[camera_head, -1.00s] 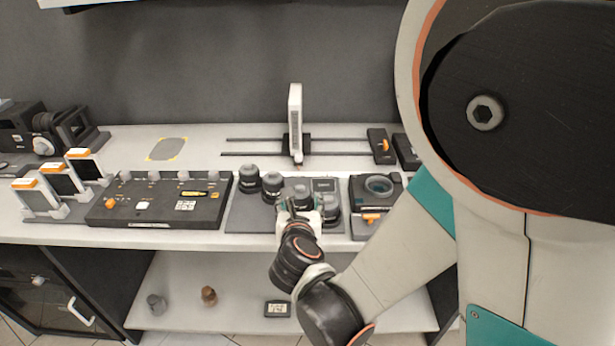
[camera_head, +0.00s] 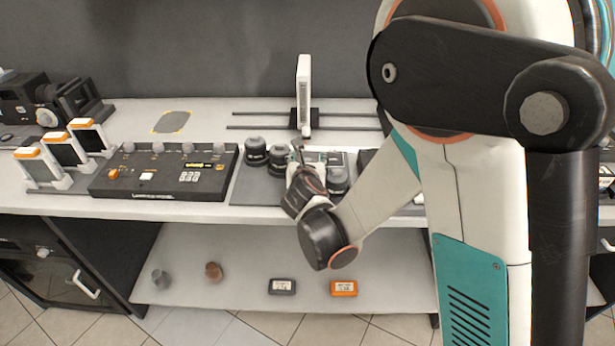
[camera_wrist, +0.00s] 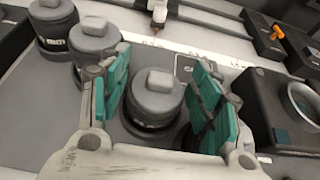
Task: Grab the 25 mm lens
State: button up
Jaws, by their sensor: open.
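Several dark grey capped lenses stand upright on a grey mat (camera_head: 243,190) on the bench. Lens labels are too blurred to read, so I cannot tell which is 25 mm.
A black control panel (camera_head: 165,175) lies left of the mat. A white upright unit on rails (camera_head: 304,97) stands behind. A dark device with a round opening (camera_wrist: 290,110) is close on the right. The lower shelf (camera_head: 230,265) holds small items.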

jog(key=shift+w+f, duration=0.15)
jog(key=shift+w, duration=0.2)
jog(key=c, duration=1.2)
jog(key=shift+o, duration=0.2)
jog(key=shift+r, duration=0.25)
